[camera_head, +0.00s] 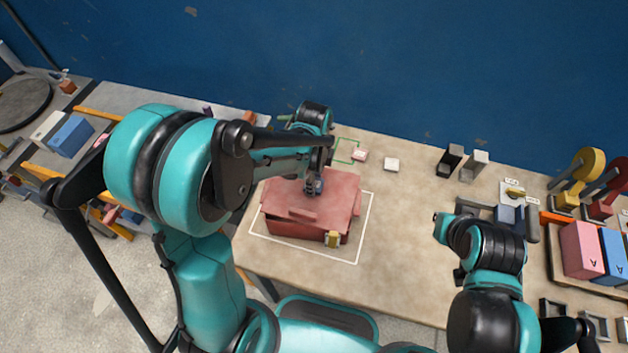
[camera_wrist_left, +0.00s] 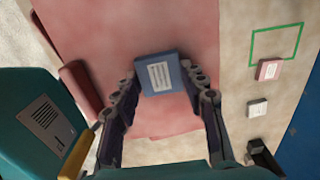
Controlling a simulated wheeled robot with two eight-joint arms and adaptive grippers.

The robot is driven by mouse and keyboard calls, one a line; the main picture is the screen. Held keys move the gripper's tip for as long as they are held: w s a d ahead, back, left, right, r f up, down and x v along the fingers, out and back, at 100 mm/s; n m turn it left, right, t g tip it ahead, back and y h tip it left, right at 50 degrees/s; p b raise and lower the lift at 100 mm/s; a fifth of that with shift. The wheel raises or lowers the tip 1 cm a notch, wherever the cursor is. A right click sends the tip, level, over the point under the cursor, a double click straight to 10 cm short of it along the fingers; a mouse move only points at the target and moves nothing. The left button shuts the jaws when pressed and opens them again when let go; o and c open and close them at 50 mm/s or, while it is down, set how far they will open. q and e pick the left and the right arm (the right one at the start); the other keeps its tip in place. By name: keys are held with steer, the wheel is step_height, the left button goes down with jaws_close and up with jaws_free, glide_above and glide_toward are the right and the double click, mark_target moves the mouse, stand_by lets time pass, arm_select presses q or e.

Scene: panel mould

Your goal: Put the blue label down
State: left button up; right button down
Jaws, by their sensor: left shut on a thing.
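The blue label (camera_wrist_left: 158,76) is a small blue block with a white printed patch. In the left wrist view it sits between the fingertips of my left gripper (camera_wrist_left: 160,82), which is shut on it. In the head view my left gripper (camera_head: 314,186) is over the red mould (camera_head: 285,203), and the label is mostly hidden there. A green outline (camera_head: 335,157) lies behind the mould; it also shows in the left wrist view (camera_wrist_left: 252,48). A pink label (camera_head: 360,155) lies at its edge. My right arm is at the lower right; its fingers are not clear.
A white label (camera_head: 392,164) lies right of the pink one. Two upright holders (camera_head: 473,165) stand farther right. The table (camera_head: 405,240) is bare right of the mould.

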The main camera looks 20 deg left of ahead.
arm_select(q)
steer(key=shift+s, duration=0.1)
steer(key=shift+f, duration=0.1)
steer(key=o, duration=1)
steer(key=shift+o, duration=0.2)
